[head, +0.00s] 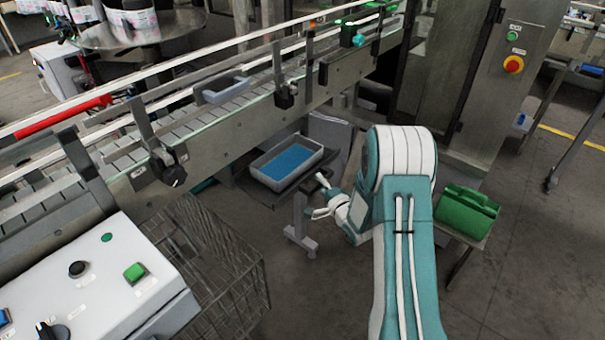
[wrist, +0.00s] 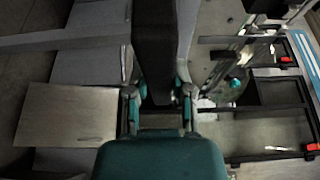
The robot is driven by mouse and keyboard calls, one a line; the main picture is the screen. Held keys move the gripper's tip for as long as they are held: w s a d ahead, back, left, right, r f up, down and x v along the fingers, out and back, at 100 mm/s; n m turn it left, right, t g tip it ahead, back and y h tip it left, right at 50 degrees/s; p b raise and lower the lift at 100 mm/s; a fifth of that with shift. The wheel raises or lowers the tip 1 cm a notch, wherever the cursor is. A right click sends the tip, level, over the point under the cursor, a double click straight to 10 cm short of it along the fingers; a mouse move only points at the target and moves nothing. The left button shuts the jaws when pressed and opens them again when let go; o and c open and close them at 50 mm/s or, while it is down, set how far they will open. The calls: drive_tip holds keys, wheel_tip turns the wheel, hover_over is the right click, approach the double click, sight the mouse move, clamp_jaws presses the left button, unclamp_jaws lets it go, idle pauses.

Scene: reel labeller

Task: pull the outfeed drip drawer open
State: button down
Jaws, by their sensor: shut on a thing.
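The outfeed drip drawer (head: 274,193) is a dark, shallow tray under the conveyor in the head view. A light grey bin with a blue inside (head: 290,160) sits on or just above it; I cannot tell which. My gripper (head: 318,196) is at the drawer's near right edge, beside a grey post. In the wrist view my gripper (wrist: 160,98) has its two fingers on either side of a dark bar (wrist: 155,45), shut on it. The bar looks like the drawer's handle or front edge. The contact is small and partly hidden in the head view.
The conveyor (head: 225,125) runs above the drawer. A wire basket (head: 215,265) and a white control panel (head: 95,280) stand at left. A green case (head: 466,210) rests on a stand at right.

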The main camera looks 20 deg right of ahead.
drive_tip(key=s+d, duration=0.4)
drive_tip(key=s, duration=0.1)
drive_tip(key=shift+s+f, duration=0.2)
drive_tip(key=shift+f, duration=0.05)
drive_tip(key=shift+a, duration=0.1)
drive_tip(key=shift+c, duration=2.4)
unclamp_jaws()
drive_tip(key=shift+w, duration=0.15)
drive_tip(key=shift+r, duration=0.1)
drive_tip(key=v, duration=1.2)
